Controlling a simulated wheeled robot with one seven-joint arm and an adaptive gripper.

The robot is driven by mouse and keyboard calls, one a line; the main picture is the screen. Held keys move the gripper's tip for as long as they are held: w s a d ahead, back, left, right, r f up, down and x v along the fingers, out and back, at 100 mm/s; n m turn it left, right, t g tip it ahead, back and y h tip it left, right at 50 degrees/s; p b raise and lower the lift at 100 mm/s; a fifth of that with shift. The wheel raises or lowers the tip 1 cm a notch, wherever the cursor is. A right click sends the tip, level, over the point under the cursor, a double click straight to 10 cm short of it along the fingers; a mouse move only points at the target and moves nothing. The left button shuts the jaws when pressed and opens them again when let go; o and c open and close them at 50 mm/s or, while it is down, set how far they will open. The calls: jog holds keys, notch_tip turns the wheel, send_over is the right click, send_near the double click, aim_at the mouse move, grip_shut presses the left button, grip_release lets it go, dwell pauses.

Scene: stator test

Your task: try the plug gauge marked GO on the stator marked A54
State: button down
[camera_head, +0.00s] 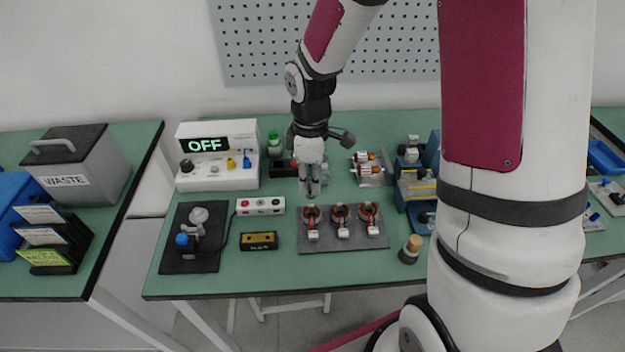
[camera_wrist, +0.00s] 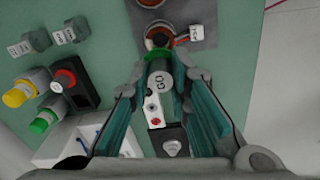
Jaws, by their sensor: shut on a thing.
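My gripper (camera_head: 312,188) is shut on the plug gauge marked GO (camera_wrist: 161,80), a grey cylinder with a green band, seen between the fingers in the wrist view. In the head view the gripper is above and slightly behind the leftmost of three copper-wound stators (camera_head: 312,213). In the wrist view a stator (camera_wrist: 158,36) is just beyond the gauge's far end, which partly covers it. I cannot tell whether they touch. The middle stator (camera_head: 341,212) and right stator (camera_head: 369,212) stand in the same row. Their white tags are too small to read, so I cannot tell which is A54.
The stators stand on a grey mat (camera_head: 345,242). A button box (camera_head: 260,206) and a black-and-yellow block (camera_head: 259,241) are left of it. A wood-topped cylinder (camera_head: 411,249) stands at its right. A tester reading OFF (camera_head: 217,155) and a WASTE bin (camera_head: 78,165) are farther left.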

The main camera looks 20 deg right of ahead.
jog(key=shift+f+b, duration=1.65)
jog(key=shift+f, duration=0.75)
jog(key=shift+f, duration=1.55)
dwell(2.8)
jog(key=shift+r, duration=0.2)
dwell(1.0)
